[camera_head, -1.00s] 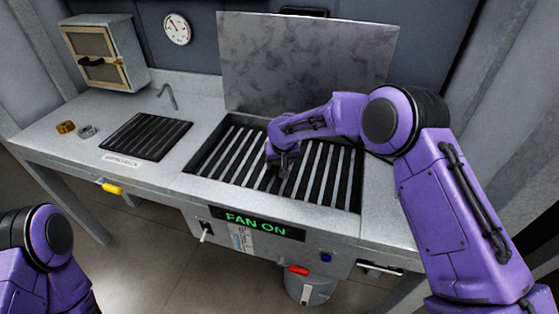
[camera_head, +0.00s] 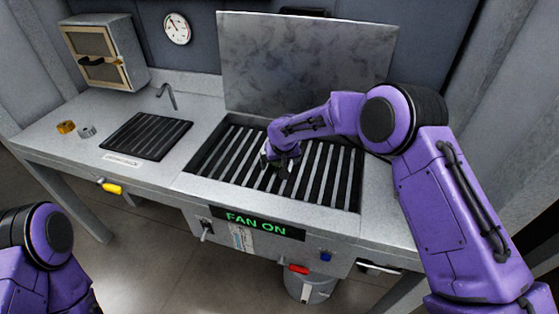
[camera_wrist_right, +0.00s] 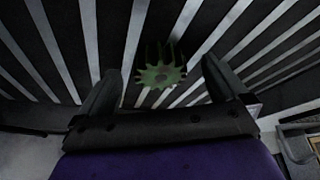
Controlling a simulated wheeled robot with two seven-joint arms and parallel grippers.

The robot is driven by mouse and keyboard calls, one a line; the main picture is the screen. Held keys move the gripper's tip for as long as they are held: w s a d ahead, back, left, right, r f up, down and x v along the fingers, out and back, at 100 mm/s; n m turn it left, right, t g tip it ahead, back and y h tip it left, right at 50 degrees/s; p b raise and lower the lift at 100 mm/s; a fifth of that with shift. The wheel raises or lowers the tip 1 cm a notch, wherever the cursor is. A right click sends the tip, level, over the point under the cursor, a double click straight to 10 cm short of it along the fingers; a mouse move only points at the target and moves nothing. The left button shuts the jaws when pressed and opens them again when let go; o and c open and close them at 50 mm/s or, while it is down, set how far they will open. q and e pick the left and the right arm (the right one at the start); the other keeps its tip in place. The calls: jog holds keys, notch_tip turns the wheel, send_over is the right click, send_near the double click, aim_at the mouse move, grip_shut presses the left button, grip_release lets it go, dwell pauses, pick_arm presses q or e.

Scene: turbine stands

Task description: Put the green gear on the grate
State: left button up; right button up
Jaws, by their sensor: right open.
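The green gear (camera_wrist_right: 160,74) shows in the right wrist view over the bars of the large grate (camera_wrist_right: 140,30), and it appears to lie on them. My right gripper (camera_wrist_right: 161,68) is open, with one finger on each side of the gear and a gap to each. In the head view my right gripper (camera_head: 279,163) is low over the middle of the grate (camera_head: 335,180). I cannot make out the gear there; the gripper likely hides it. My left gripper is out of view; only part of my left arm shows at lower left.
A gold gear (camera_head: 66,127) and a grey gear (camera_head: 87,131) lie on the left counter beside a smaller dark ribbed panel (camera_head: 147,135). A tall metal plate (camera_head: 305,60) stands behind the grate. A sign (camera_head: 255,224) on the front reads "FAN ON".

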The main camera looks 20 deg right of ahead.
jog(key=p+v, duration=0.5)
jog(key=v, duration=0.1)
jog(key=shift+r, duration=0.25)
dwell(0.3)
